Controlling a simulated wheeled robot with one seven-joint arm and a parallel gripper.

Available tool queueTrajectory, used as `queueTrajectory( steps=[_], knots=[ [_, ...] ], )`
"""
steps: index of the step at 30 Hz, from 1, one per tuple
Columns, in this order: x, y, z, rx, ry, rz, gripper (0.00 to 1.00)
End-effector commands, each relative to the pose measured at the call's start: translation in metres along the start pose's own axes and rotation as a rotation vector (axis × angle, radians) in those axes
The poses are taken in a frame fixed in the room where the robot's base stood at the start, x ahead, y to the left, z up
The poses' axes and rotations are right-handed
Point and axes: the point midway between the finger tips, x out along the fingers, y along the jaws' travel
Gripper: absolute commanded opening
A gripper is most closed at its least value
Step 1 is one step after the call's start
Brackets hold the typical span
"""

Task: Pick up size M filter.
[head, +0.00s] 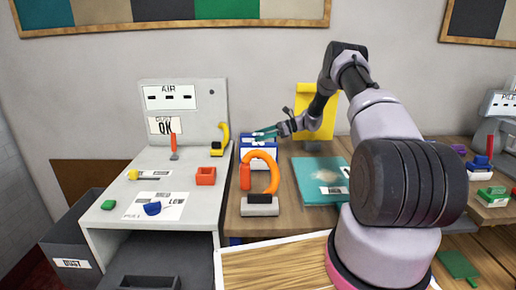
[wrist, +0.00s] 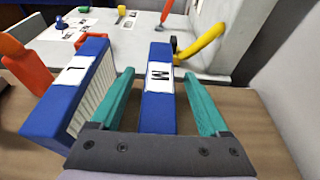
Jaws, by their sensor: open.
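The size M filter (wrist: 159,112) is a blue block with a white label marked M, standing in the middle of the wrist view. My gripper (wrist: 160,79) is open, with one teal finger on each side of this filter; a gap shows on both sides. A second blue filter (wrist: 72,98) with white pleats and a label I cannot read for sure stands just left of the left finger. In the head view, my gripper (head: 265,134) is over the blue and white filters (head: 258,152), which partly hide one another, on the wooden bench.
An orange hooped tool (head: 265,172) stands in front of the filters. The grey test station (head: 187,100) with a yellow hooked handle (head: 224,134) is to the left. A teal panel (head: 316,182) lies to the right, and a yellow board (head: 313,105) stands behind.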

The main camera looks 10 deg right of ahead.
Motion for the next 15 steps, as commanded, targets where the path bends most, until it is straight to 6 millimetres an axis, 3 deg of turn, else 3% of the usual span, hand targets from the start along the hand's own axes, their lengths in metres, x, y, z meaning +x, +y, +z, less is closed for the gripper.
queueTrajectory(
  steps=[3,9,10,15],
  knots=[
    [0.0135,0.0004,-0.0002,0.0,0.001,0.001,0.79],
    [0.0147,0.0001,0.0,0.001,0.0,-0.001,0.79],
    [0.0147,0.0001,0.0001,0.0,0.0,-0.001,0.75],
    [0.0146,0.0001,0.0002,0.0,0.001,0.0,0.1]
  ],
)
